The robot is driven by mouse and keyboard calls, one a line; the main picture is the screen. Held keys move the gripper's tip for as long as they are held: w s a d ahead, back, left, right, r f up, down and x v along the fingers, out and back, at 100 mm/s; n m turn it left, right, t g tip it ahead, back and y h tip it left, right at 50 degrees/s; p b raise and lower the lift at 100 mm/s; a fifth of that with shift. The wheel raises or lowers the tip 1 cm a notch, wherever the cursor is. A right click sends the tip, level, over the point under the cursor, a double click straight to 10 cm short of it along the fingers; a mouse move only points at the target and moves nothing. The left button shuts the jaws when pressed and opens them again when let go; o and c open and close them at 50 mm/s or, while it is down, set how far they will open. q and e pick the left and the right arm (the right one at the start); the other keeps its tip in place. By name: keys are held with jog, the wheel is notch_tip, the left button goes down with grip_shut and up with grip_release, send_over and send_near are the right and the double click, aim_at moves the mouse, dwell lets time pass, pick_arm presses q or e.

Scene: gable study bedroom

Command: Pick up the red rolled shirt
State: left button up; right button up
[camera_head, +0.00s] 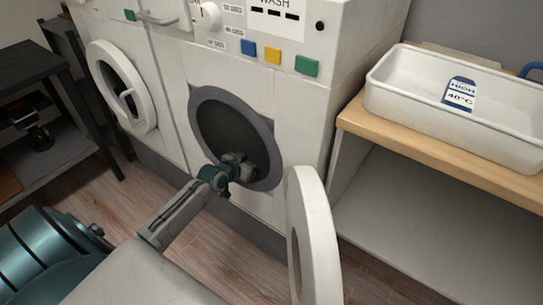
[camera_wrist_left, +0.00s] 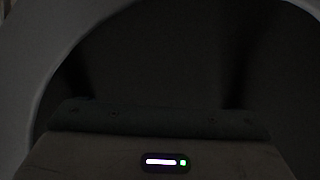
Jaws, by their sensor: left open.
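I do not see a red rolled shirt in either view. My left gripper (camera_head: 240,168) reaches into the round dark opening (camera_head: 222,125) of the front washing machine, near its lower right rim. Its fingertips are hidden or lost in the dark. In the left wrist view the gripper's dark body (camera_wrist_left: 160,125) fills the bottom, with the pale curved rim (camera_wrist_left: 50,60) around it. The drum inside is too dark to show any contents. The left gripper is open. My right gripper is not in view.
The machine's white round door (camera_head: 313,235) hangs open to the right of my left arm. A second machine's door (camera_head: 122,88) is at the left. A white tub (camera_head: 420,90) stands on a wooden-topped shelf unit (camera_head: 440,150) at the right. A dark shelf (camera_head: 35,62) is far left.

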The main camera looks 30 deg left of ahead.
aim_at(266, 152)
pick_arm(q)
jog(key=shift+x, duration=0.9)
jog(key=shift+a+b+x, duration=0.15)
jog(key=shift+b+x, duration=0.2)
jog(key=shift+x, duration=0.95)
jog(key=shift+a+b+x, duration=0.2)
jog(key=shift+b+x, duration=0.1)
jog(key=shift+x, duration=1)
jog(key=shift+w+r, duration=0.1)
jog(key=shift+r, duration=0.15)
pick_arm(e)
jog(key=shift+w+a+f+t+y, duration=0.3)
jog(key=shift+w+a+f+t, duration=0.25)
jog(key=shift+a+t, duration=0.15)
pick_arm(q)
jog(key=shift+c, duration=0.2)
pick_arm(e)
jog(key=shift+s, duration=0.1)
pick_arm(q)
jog(key=c, duration=1.1)
